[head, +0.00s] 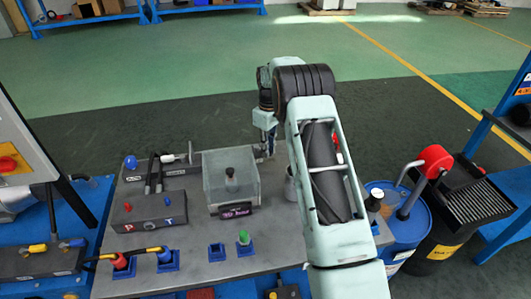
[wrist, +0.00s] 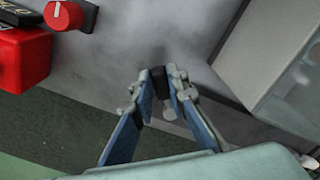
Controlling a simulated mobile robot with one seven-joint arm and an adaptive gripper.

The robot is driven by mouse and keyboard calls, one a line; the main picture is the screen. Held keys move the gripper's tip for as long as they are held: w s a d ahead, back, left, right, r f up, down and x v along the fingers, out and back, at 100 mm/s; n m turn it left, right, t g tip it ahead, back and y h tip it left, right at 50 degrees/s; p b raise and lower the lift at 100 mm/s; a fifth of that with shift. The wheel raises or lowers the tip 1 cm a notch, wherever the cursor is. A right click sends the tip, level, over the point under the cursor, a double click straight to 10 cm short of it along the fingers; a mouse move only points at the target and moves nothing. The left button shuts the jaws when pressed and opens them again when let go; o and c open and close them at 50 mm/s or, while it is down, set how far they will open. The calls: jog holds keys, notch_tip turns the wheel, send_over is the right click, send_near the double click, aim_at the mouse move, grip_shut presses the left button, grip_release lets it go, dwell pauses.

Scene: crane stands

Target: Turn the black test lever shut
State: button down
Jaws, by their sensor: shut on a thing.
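My gripper (wrist: 160,74) points down at the grey table top in the wrist view. Its two blue fingers are closed around a small black piece (wrist: 159,88), which looks like the black test lever. Only a short part of the lever shows between the fingertips, so its angle cannot be told. In the head view my gripper (head: 267,146) is at the far edge of the table, just right of the clear box, partly hidden by my arm. The lever cannot be made out there.
A clear-walled box (head: 230,187) stands close beside my gripper. A red block (wrist: 22,60) and a red knob (wrist: 63,15) sit at the wrist view's upper left. A pressure block (head: 150,210) and blue sockets (head: 217,252) occupy the table's near left. A blue drum (head: 400,220) stands right.

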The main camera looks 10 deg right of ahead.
jog(key=shift+w+d+n, duration=0.25)
jog(key=shift+n, duration=0.35)
jog(key=shift+w+d+n, duration=0.2)
jog(key=shift+w+n, duration=0.05)
jog(key=shift+n, duration=0.35)
jog(key=c, duration=1.9)
grip_release()
notch_tip(320, 180, up, 12)
jog(key=shift+r, duration=0.1)
